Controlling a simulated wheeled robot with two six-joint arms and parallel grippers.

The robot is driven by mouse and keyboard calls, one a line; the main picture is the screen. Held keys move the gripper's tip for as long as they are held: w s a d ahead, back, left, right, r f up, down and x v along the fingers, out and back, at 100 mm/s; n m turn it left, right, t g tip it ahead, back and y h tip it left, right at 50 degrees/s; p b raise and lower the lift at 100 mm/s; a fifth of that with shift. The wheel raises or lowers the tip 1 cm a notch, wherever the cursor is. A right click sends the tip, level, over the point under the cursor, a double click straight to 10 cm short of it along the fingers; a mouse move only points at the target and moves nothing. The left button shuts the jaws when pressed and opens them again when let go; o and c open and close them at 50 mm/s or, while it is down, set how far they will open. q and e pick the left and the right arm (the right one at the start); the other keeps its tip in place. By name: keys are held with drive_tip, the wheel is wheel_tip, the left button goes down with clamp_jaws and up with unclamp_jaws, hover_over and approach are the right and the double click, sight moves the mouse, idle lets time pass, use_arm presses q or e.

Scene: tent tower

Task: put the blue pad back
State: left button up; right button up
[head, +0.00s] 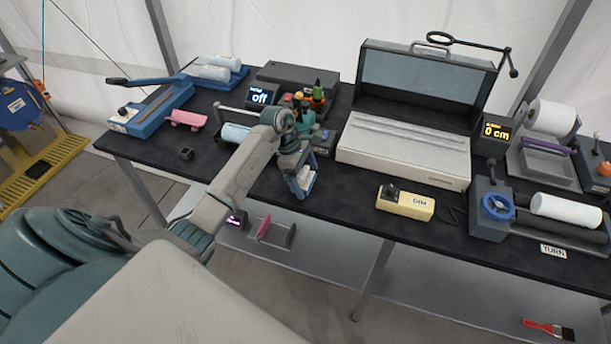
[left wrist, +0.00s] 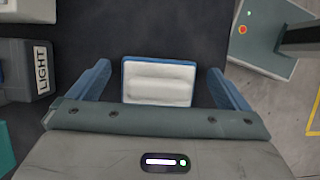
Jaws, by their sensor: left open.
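The blue pad (left wrist: 158,82), a small block with a white padded face and blue edges, lies over the dark table top between my left gripper's fingers in the left wrist view. In the head view its pale face (head: 308,181) shows partly between the fingers near the table's front edge. My left gripper (head: 303,184) points down over it and is open. In the left wrist view the fingers (left wrist: 158,88) stand either side of the pad, with dark gaps between. My right gripper is not in view.
A box marked LIGHT (left wrist: 20,70) stands left of the fingers in the left wrist view. The open grey case (head: 405,155) stands behind right, and a yellow DIM box (head: 410,204) right. The table front between gripper and DIM box is clear.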

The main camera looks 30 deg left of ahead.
use_arm(q)
drive_tip(key=b+v, duration=0.4)
drive_tip(key=v, duration=0.7)
drive_tip(key=shift+r+b, duration=0.3)
drive_tip(key=shift+b, duration=0.1)
drive_tip(key=shift+a, duration=0.15)
idle(0.4)
